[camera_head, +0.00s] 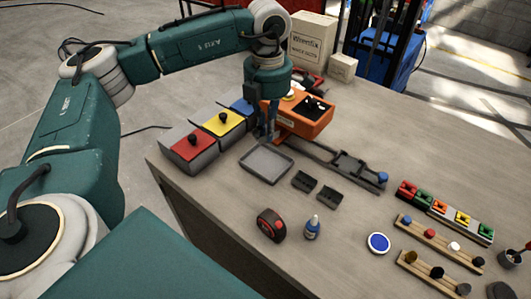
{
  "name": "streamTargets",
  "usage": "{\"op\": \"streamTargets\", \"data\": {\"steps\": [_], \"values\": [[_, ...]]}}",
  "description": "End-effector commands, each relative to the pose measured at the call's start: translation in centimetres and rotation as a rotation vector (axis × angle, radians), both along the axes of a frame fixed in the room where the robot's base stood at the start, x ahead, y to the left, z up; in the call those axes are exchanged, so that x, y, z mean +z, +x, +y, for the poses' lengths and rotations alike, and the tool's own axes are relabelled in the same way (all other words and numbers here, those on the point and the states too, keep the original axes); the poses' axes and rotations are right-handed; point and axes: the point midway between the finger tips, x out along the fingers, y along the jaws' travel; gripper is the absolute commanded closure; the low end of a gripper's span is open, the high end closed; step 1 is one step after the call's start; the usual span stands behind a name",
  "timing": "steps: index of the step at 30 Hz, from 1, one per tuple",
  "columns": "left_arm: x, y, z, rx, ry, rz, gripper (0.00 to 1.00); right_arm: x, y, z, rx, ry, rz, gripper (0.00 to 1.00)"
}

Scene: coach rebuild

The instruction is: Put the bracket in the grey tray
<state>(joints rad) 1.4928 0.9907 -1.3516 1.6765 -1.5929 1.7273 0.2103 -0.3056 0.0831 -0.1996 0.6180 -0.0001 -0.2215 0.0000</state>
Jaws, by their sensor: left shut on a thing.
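My left gripper (267,135) points down between the blue-lidded box and the orange bin, just behind the grey tray. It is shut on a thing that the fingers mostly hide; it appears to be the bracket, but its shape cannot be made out. The grey tray (246,168) is shallow, looks empty and lies flat on the table in front of the gripper. The orange bin (312,130) holds dark parts and stands just right of the gripper. My right gripper is not in view.
Red-lidded (193,146), yellow-lidded (223,121) and blue-lidded (240,105) boxes stand left of the tray. Two black parts (329,196), a tape measure (271,225) and a small bottle (312,228) lie in front. A long dark frame (349,163) lies to the right.

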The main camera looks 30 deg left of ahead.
Motion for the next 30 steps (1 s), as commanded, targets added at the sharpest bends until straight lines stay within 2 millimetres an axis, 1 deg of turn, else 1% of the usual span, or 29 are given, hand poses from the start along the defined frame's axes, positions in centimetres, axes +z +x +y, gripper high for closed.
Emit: {"op": "streamTargets", "data": {"steps": [1, 3, 6, 9, 13, 19, 22, 30], "values": [[-1.1, -0.1, 0.0, 0.000, 0.001, 0.005, 1.00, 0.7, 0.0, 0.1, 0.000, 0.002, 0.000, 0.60], [-2.8, -0.1, 0.0, -0.001, 0.001, 0.004, 1.00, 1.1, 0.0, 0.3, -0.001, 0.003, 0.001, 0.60], [-4.7, -0.1, 0.0, 0.000, 0.000, 0.002, 1.00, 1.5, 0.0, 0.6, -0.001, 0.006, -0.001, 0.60], [-5.9, 0.0, 0.0, 0.000, 0.001, 0.000, 1.00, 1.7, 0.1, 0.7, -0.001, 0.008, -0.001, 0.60], [-7.0, 0.0, 0.0, 0.000, 0.000, 0.001, 1.00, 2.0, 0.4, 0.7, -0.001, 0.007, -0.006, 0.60], [-9.9, 0.0, 0.0, 0.000, 0.000, 0.002, 1.00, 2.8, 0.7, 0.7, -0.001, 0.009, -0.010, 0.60], [-10.6, 0.0, 0.0, 0.000, 0.000, -0.001, 1.00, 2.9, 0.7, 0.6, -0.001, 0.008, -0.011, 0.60], [-10.8, 0.1, 0.0, -0.001, 0.000, -0.002, 1.00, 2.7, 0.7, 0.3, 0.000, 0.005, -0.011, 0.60]]}}
